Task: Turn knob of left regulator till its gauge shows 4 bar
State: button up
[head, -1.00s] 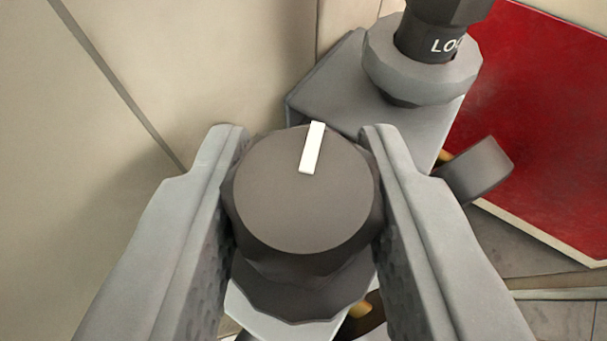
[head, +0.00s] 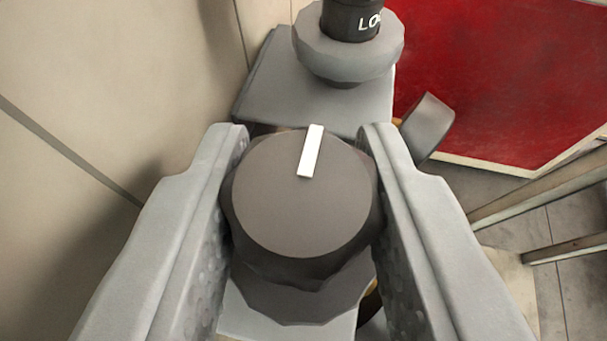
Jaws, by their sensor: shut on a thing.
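My gripper (head: 302,145) is shut on a dark grey knob (head: 290,215), one finger against each side. The knob has a round flat top with a white mark (head: 311,151) that points up and slightly right in the picture. Below the knob shows part of a grey regulator body (head: 285,318). No gauge face or reading shows, so I cannot tell the pressure. I cannot tell from this view alone that this is the left regulator.
Beyond the knob stands a grey block (head: 320,98) with a round collar (head: 348,62) and a black cap (head: 349,20) lettered "LO". A short grey disc (head: 428,127), seen from the side, sticks out at right. A red panel (head: 490,80) lies behind; a beige wall (head: 90,70) is left.

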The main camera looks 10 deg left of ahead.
dwell(0.4)
jog(key=o, duration=1)
jog(key=shift+s, duration=0.1)
jog(key=v, duration=1.7)
jog(key=shift+s+a, duration=0.15)
jog(key=shift+s, duration=0.05)
